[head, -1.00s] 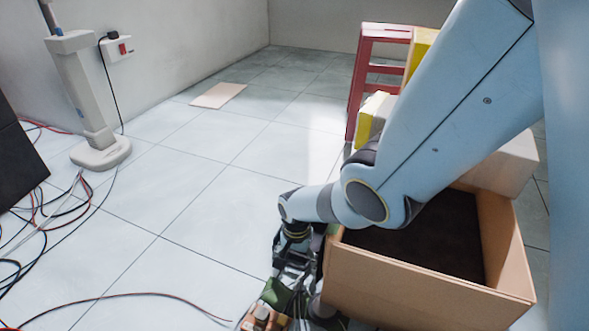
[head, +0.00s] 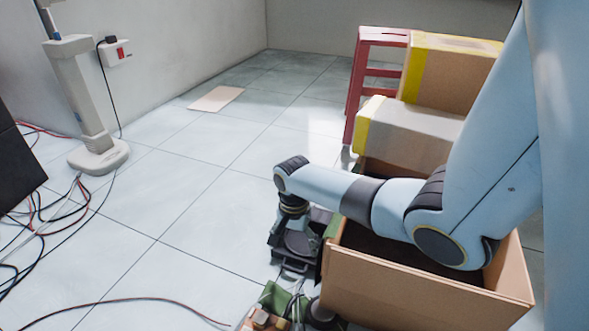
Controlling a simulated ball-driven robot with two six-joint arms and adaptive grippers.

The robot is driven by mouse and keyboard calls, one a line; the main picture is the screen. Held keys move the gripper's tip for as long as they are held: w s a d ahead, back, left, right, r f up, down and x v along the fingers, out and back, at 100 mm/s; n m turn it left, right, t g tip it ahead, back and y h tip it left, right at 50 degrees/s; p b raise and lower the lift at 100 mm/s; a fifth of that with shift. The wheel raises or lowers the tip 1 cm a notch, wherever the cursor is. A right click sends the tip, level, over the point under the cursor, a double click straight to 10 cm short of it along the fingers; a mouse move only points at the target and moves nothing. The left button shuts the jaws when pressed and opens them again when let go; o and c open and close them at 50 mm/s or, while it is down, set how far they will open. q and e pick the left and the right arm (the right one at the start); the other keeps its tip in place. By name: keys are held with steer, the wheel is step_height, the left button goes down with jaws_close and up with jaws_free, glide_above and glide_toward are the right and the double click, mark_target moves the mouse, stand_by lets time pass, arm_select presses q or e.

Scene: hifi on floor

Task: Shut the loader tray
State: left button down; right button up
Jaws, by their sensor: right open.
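My right gripper (head: 290,262) hangs from the bent arm at the lower middle of the head view, just left of an open cardboard box. It points down and is open, and I see nothing held in it. Dark grey parts around the fingers make it hard to separate gripper from what lies behind or below. I cannot make out the loader tray with certainty; it may be hidden by the gripper or out of the picture. My left gripper is not in view.
The open cardboard box (head: 420,300) stands under my right forearm. Green and brown clutter (head: 272,300) lies left of it. Taped boxes (head: 410,135) and a red stool (head: 356,85) stand behind. Loose cables (head: 50,225) lie at left; mid-floor is clear.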

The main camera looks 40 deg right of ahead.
steer(key=shift+r, duration=1.5)
